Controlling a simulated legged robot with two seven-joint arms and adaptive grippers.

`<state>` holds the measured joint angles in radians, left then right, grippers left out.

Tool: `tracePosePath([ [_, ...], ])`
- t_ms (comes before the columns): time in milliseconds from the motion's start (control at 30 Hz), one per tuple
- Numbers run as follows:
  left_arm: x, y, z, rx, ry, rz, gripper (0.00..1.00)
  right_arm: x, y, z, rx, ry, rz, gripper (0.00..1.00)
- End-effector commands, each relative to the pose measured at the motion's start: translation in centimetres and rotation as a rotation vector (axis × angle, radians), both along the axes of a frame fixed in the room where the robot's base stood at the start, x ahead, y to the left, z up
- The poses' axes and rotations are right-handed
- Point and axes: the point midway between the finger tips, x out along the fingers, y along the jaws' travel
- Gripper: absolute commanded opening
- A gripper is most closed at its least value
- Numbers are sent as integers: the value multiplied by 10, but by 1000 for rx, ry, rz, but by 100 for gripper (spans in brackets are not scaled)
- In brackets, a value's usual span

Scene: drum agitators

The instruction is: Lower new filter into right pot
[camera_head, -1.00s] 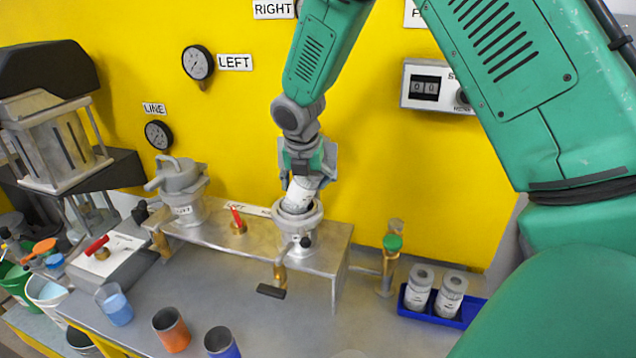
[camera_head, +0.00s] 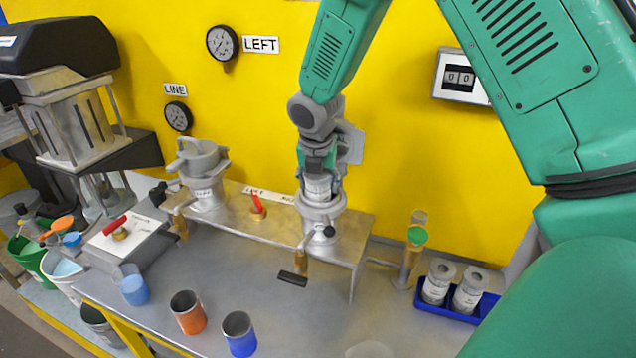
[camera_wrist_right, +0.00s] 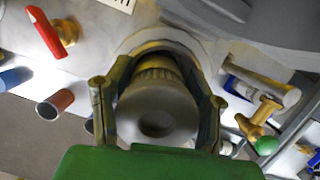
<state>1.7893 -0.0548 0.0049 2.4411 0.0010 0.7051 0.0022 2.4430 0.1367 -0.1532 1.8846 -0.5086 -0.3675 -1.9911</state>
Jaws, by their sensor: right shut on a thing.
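The right pot (camera_head: 322,229) is a grey metal pot standing on the right end of the raised metal bench. My right gripper (camera_head: 318,172) is directly above it, pointing down, and is shut on the white filter (camera_head: 318,188). The filter looks near upright, with its lower part hidden inside the pot's mouth. In the right wrist view the filter's round end (camera_wrist_right: 157,112) shows between the two fingers of my right gripper (camera_wrist_right: 157,100), with the pot's rim (camera_wrist_right: 165,38) behind it. How deep the filter sits is hidden. My left gripper is not in view.
The left pot (camera_head: 203,176) stands closed on the bench's left end, with a red-handled valve (camera_head: 257,205) between the pots. A blue tray (camera_head: 452,308) with two filters lies at right. Orange (camera_head: 188,313) and blue (camera_head: 239,335) cups stand in front.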

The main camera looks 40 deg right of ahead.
Motion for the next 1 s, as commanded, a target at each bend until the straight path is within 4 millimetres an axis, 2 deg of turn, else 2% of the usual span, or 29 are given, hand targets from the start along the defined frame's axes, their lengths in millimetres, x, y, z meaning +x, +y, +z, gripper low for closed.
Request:
tracePosePath([
  [33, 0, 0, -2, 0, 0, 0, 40, -9, 3, -13, 7, 29, -1, 0],
  [700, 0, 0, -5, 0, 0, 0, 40, -10, -1, -24, 11, 35, -5, 0],
  [733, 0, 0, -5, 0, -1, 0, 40, -10, -2, -24, 11, 35, -5, 57],
  [767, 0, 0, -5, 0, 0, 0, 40, -10, -2, -24, 11, 35, -5, 68],
  [800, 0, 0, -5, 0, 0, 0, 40, -10, -2, -24, 11, 35, -5, 76],
  [1000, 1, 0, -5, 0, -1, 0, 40, -11, -1, -23, 8, 33, -5, 76],
])
